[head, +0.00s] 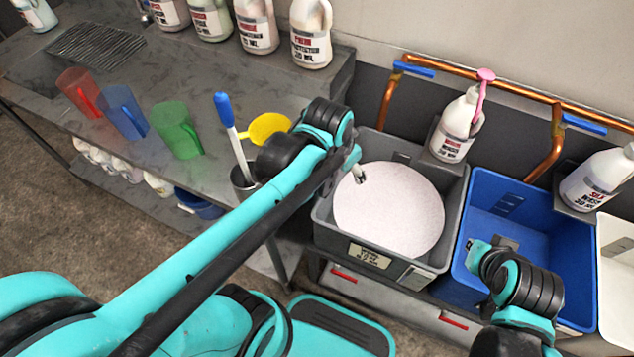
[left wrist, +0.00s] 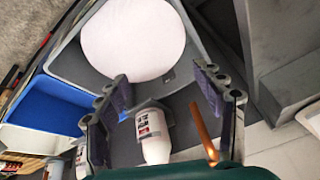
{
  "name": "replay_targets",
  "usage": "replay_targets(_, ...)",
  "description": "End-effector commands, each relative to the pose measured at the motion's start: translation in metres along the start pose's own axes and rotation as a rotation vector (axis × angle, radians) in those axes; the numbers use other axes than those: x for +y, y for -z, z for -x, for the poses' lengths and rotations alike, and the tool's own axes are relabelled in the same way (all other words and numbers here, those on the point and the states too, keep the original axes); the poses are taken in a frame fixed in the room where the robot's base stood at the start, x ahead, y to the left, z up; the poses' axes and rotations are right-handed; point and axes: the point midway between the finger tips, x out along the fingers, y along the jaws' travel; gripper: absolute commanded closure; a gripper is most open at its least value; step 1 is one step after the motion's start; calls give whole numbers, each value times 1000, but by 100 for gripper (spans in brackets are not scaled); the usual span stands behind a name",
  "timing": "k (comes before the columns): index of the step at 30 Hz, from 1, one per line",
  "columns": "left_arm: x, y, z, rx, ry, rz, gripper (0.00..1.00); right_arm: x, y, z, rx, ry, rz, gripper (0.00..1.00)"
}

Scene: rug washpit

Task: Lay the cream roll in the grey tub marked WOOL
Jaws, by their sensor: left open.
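The grey tub (head: 323,222) stands right of the bench, with a label (head: 369,255) on its front whose print is hard to read. A pale, speckled round shape (head: 395,212) covers most of its inside and shows white in the left wrist view (left wrist: 133,38). I cannot tell whether it is suds or the cream roll's end; no other cream roll is visible. My left gripper (head: 358,172) is open over the tub's left part, and its spread fingers (left wrist: 165,95) hold nothing. My right gripper (head: 478,252) is over the blue tub; its jaws are unclear.
The blue tub (head: 570,245) adjoins on the right, with a white tub (head: 615,260) beyond. A bottle with a pink pump (head: 455,130) and copper pipes (head: 480,75) stand behind. Red, blue and green jugs (head: 176,130) and a container with a blue-handled tool (head: 232,135) are on the bench.

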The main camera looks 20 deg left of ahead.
Motion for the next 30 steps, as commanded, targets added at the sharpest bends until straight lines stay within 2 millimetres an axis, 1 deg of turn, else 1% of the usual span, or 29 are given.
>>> replay_targets(1,-1,-17,11,31,20,65,32,0,0,0,0,0,0,100)
replay_targets(3,-3,-34,21,77,44,154,32,0,0,0,0,0,0,100)
replay_targets(6,-4,-55,30,135,70,261,32,0,0,0,0,0,0,100)
replay_targets(10,-4,-72,34,189,88,357,32,0,0,0,0,0,0,100)
replay_targets(15,-4,-80,35,217,96,405,32,0,0,0,0,0,0,100)
replay_targets(30,-4,-80,35,217,95,405,32,0,0,0,0,0,0,100)
